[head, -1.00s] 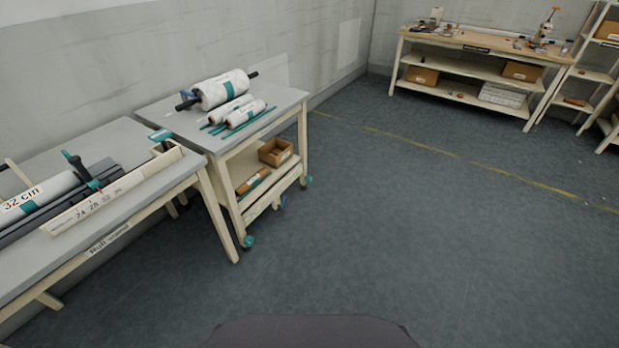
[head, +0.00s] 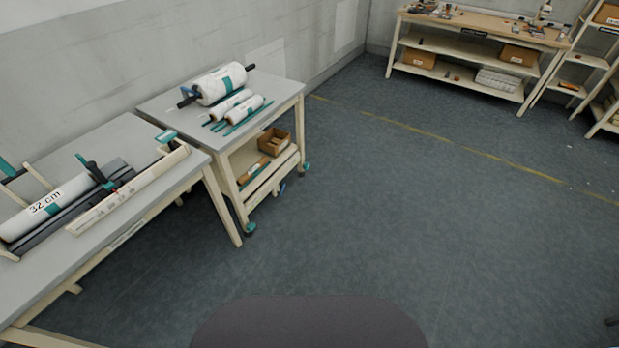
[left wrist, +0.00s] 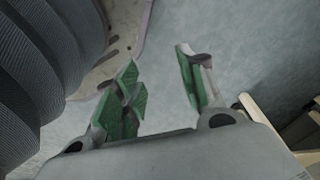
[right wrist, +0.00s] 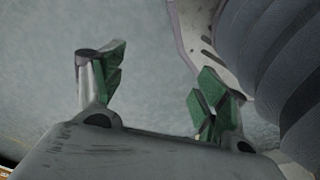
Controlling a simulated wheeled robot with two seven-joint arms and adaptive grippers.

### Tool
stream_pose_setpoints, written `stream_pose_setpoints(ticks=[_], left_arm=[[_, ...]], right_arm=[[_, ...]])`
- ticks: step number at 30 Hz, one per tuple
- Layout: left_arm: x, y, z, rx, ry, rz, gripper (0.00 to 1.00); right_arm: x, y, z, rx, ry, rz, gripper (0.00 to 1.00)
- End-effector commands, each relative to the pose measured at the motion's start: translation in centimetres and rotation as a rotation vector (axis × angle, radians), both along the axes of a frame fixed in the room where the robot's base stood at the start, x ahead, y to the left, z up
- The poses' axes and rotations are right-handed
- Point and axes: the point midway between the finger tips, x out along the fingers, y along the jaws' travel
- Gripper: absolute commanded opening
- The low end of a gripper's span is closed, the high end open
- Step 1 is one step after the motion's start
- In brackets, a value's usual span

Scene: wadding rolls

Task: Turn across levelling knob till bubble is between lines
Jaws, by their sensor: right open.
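No levelling knob or bubble can be made out in any view. My left gripper (left wrist: 160,95) shows in the left wrist view with its green-padded fingers spread and nothing between them. My right gripper (right wrist: 155,85) shows in the right wrist view, also open and empty. Both wrist views show floor and parts of my own body behind the fingers. Neither gripper shows in the head view. An orange-and-white device (head: 545,10) on the far workbench is cut off at the top edge, too small to read.
A grey table (head: 150,215) at left holds a roll marked 32 cm (head: 62,203) and a long ruler strip (head: 130,190). A wheeled trolley (head: 285,92) with white rolls (head: 222,82) stands beyond it. A wooden workbench (head: 480,32) and shelf (head: 590,60) stand far back. The middle floor is clear.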

Motion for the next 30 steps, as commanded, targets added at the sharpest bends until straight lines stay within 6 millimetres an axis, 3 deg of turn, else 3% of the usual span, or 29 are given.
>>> stream_pose_setpoints(ticks=[30], left_arm=[[-12.2,4.1,2.5,0.034,0.044,-0.005,0.40]], right_arm=[[-12.2,-4.1,2.5,-0.034,0.044,0.005,0.73]])
